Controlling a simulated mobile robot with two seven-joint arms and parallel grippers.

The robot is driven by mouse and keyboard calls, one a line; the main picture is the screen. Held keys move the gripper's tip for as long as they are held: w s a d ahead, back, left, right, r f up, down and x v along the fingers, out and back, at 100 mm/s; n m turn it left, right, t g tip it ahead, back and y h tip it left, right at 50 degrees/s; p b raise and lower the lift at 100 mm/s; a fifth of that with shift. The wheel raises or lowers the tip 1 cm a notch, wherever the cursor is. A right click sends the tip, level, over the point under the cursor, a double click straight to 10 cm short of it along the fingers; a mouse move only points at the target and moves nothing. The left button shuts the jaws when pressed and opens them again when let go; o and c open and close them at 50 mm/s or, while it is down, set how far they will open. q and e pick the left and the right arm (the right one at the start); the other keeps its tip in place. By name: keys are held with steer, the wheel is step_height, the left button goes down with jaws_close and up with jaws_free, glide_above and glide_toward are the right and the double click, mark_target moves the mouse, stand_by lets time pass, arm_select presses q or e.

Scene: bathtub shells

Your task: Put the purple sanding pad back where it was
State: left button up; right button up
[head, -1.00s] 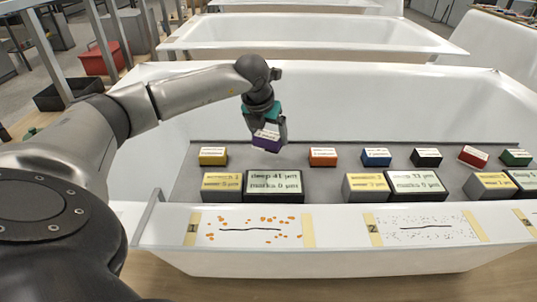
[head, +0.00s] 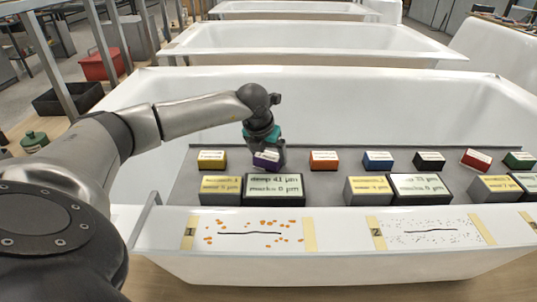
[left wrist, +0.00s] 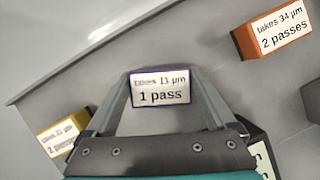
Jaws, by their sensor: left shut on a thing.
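The purple sanding pad (head: 267,160) has a white label on top, which reads "1 pass" in the left wrist view (left wrist: 160,88). My left gripper (head: 266,155) is shut on it, with a finger on each side. The pad is low in the row on the grey board (head: 330,193), between the yellow pad (head: 212,160) and the orange pad (head: 323,160). I cannot tell whether its underside touches the board. The left wrist view also shows the yellow pad (left wrist: 64,135) at lower left and the orange pad (left wrist: 275,33) at upper right. My right gripper is not in view.
Blue (head: 378,160), black (head: 429,161), red (head: 475,160) and green (head: 519,160) pads continue the row to the right. Yellow-faced blocks and a readout box (head: 274,188) stand in front. The white tub wall (head: 350,110) rises behind; its near rim (head: 340,262) carries taped sample strips.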

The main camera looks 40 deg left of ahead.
arm_select(q)
steer(key=o, duration=0.9)
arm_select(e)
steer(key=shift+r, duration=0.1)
arm_select(q)
steer(key=shift+r, duration=0.3)
steer(key=shift+p+v, duration=2.15)
steer(key=shift+v, duration=3.7)
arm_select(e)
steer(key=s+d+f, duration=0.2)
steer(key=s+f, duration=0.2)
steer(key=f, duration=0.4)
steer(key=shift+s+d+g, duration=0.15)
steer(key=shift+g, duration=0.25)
arm_select(q)
steer(key=shift+f, duration=0.1)
